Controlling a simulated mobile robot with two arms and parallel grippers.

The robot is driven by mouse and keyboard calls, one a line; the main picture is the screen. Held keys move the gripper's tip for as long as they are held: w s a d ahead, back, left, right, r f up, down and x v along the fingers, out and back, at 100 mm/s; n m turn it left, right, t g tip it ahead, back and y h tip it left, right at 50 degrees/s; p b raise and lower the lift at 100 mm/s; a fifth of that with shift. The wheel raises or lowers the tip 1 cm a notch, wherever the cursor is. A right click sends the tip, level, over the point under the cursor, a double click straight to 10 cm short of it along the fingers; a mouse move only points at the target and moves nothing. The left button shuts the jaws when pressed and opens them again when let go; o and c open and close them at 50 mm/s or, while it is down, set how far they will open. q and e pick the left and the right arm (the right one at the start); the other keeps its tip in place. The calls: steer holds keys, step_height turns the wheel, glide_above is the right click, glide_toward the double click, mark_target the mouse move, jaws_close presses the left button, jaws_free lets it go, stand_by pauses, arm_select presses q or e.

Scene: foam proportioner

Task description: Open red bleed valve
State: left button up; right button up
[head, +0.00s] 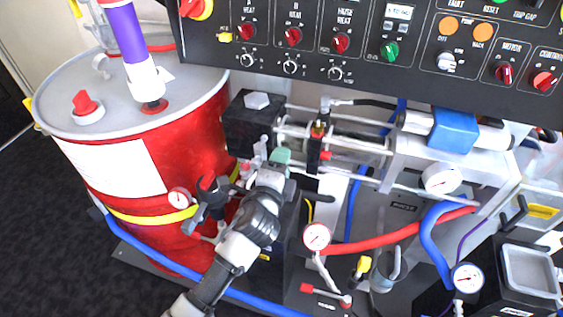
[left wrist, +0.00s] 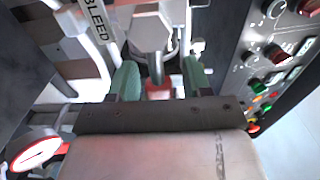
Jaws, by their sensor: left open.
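My left gripper (head: 281,157) has pale green fingertips and reaches up to the metal fittings right of the red drum. In the left wrist view its two fingers stand apart, open. A red piece (left wrist: 158,90), likely the bleed valve's handle, shows between them below a metal stem; I cannot tell whether either finger touches it. A white label reading BLEED (left wrist: 97,20) is at upper left of that view. In the head view the gripper hides that spot; a small red part (head: 325,155) shows just right of the fingertips. The right gripper is not in view.
The red drum (head: 190,140) with a grey lid stands at left. A black control panel (head: 300,60) with knobs overhangs the fittings. Pressure gauges (head: 317,237), a red hose (head: 400,235) and a blue hose (head: 430,230) crowd the right. Dark floor (head: 45,230) is clear at left.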

arm_select(q)
steer(key=shift+w+d, duration=0.1)
steer(key=shift+w, duration=0.05)
steer(key=shift+c, duration=0.5)
jaws_close()
steer(key=shift+r, duration=0.1)
steer(key=w+a+r+n+p, duration=0.1)
steer(key=a+r+n+p, duration=0.4)
steer(key=n+p, duration=0.5)
steer(key=shift+w+a+r+n+p, duration=0.25)
steer(key=shift+w+a+n+p, duration=0.1)
steer(key=shift+n, duration=3.65)
